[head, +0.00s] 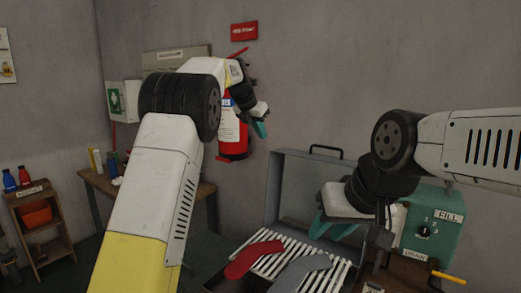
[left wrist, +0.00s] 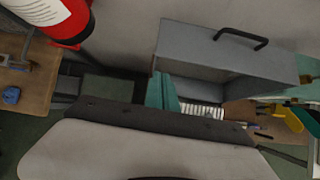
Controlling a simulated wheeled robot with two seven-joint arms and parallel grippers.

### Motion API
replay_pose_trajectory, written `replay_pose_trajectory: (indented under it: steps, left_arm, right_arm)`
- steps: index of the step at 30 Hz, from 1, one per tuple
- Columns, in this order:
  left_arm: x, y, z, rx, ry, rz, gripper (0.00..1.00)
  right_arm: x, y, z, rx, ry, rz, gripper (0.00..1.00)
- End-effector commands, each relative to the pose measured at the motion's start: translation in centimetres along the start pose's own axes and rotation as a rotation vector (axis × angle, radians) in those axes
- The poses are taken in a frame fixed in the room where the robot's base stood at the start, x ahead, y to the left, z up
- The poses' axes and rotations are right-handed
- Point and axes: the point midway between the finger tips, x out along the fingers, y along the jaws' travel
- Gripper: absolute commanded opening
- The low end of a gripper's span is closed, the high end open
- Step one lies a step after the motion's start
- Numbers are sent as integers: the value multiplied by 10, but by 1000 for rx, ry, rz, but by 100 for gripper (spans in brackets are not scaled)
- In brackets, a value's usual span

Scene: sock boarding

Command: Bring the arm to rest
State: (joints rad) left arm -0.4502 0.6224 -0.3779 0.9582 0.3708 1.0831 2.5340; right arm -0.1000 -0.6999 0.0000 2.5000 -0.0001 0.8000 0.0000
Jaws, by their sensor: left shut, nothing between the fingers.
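My left arm is raised in the head view. Its gripper (head: 261,129) hangs in the air in front of the fire extinguisher, shut and empty. Its teal fingers (left wrist: 162,92) are pressed together in the left wrist view. My right gripper (head: 332,228) is over the right part of the open grey box, its teal fingers apart with nothing seen between them. A red sock-shaped piece (head: 254,258) and a grey one (head: 300,270) lie on the white slats of the box.
The grey box lid (head: 315,180) stands open. A green control box (head: 432,225) is at the right. A red fire extinguisher (head: 232,130) hangs on the wall. A wooden table (head: 205,190) and small shelf (head: 40,225) stand at the left.

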Motion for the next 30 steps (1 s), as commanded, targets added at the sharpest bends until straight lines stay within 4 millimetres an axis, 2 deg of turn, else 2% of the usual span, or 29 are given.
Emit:
replay_pose_trajectory:
  steps: [4,6,13,21,25,30]
  left_arm:
    - [-40,13,-28,165,-7,3,0]
    - [-62,16,-47,288,-9,3,0]
    - [-126,7,-119,738,-10,7,0]
    - [-178,-33,-213,1319,10,21,0]
    - [-193,-60,-262,1614,36,28,0]
    - [-202,-96,-328,2006,91,29,0]
  right_arm:
    - [0,0,0,0,0,0,32]
    - [0,0,0,0,0,0,32]
    - [0,0,0,0,0,0,32]
    - [0,0,0,0,0,0,32]
    - [0,0,0,0,0,0,32]
    - [0,0,0,0,0,0,32]
